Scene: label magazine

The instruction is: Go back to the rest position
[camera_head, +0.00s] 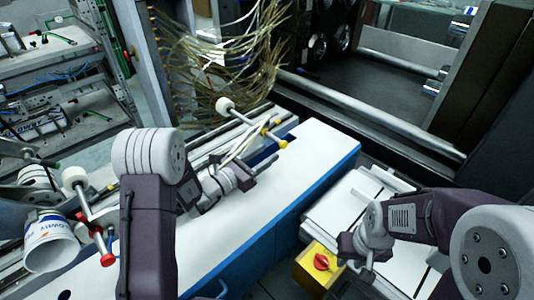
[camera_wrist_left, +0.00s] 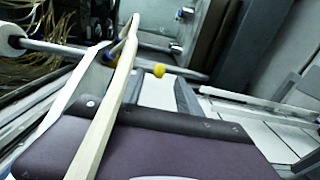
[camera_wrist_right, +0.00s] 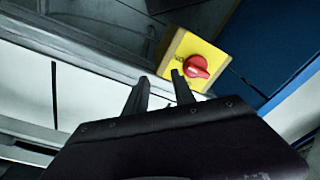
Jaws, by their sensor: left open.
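My left gripper (camera_head: 262,170) is over the white-topped blue bench, in the middle of the head view. Its two dark fingers stand apart in the left wrist view (camera_wrist_left: 160,92), with nothing seen between them. My right gripper (camera_head: 350,250) is low on the right, beside the yellow box with a red knob (camera_head: 321,262). Its fingers are apart and empty in the right wrist view (camera_wrist_right: 160,85), and the yellow box (camera_wrist_right: 192,60) shows just beyond them.
The white bench top (camera_head: 300,155) is clear around the left gripper. A rod with a white knob (camera_head: 224,105) and yellow end (camera_head: 283,144) stands behind it. A printed white roll (camera_head: 50,243) hangs at the left. White panels (camera_head: 345,212) lie at the right.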

